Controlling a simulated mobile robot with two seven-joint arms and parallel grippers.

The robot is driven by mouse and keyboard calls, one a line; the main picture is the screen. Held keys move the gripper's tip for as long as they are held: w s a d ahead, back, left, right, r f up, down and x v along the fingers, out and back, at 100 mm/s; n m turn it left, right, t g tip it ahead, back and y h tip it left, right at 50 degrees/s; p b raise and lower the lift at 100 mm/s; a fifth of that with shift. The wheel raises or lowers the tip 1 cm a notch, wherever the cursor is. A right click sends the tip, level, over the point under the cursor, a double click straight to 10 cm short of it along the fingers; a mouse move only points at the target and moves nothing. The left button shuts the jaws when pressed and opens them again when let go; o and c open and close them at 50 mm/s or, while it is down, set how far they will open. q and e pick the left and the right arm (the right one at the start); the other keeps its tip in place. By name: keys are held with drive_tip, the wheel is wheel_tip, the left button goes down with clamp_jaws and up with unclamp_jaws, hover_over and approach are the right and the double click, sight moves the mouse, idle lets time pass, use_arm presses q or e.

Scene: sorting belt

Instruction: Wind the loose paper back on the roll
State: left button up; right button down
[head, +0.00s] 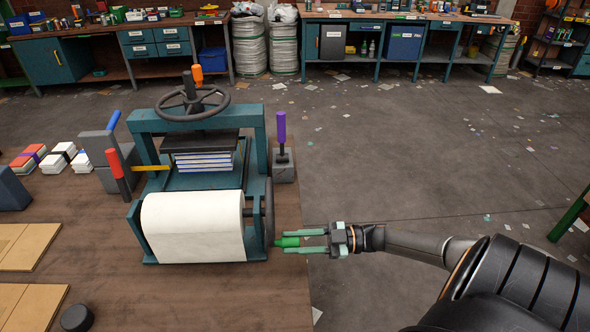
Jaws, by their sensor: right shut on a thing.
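The white paper roll (193,225) sits in a teal frame at the front of the press. Its paper covers the front down to the frame's lower bar; I cannot tell where a loose end lies. A dark crank wheel (269,208) stands upright at the roll's right end, with a green handle (278,242) pointing right. My right gripper (288,241) reaches in from the right, with its light green fingers shut around the green handle. My left gripper is not in view.
The teal press (257,140) with a handwheel (192,103) on top rises behind the roll. A purple-handled lever (282,130) stands right of it, a red-handled lever (117,170) left. Wooden boards (25,245) and a black puck (77,318) lie left. The table front is clear.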

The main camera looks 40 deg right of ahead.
drive_tip(key=c, duration=0.6)
unclamp_jaws()
drive_tip(key=shift+b+v, duration=1.05)
drive_tip(key=shift+v, duration=5.2)
